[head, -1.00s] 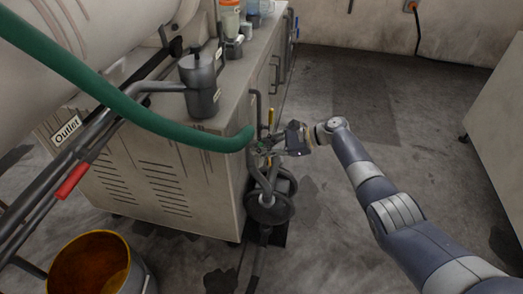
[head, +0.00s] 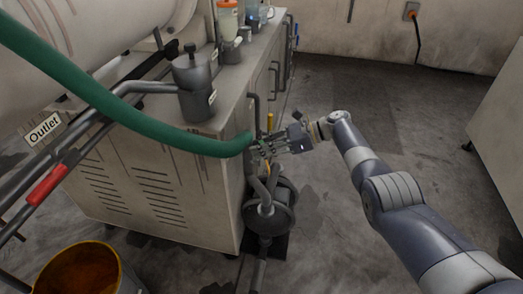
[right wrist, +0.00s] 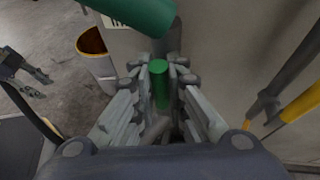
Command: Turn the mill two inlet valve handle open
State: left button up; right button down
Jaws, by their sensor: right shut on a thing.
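A green handle (right wrist: 160,85) stands between my right gripper's fingers in the right wrist view. My right gripper (right wrist: 160,98) is shut on it. In the head view, my right gripper (head: 264,149) is at the pipework beside the cabinet corner, just below the end of the green hose (head: 190,137); its fingers largely hide the handle there. No label for mill two shows, so I cannot tell which valve this is by name. At the left of the right wrist view, my left gripper (right wrist: 28,86) hangs well away, empty, with its fingers apart.
A yellow handle (head: 270,121) stands close behind my right gripper. The cabinet (head: 150,185) is just left of it. A red handle (head: 48,185) sits on the pipe near the Outlet sign (head: 43,128). An orange-lined bucket (head: 92,268) stands front left. The floor at right is open.

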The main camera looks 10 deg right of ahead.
jog(key=shift+f, duration=0.15)
jog(key=c, duration=1.6)
grip_release()
jog(key=shift+d, duration=0.1)
jog(key=shift+d+r, duration=0.2)
jog(key=shift+d, duration=0.05)
jog(key=v, duration=1.1)
jog(key=shift+d, duration=0.2)
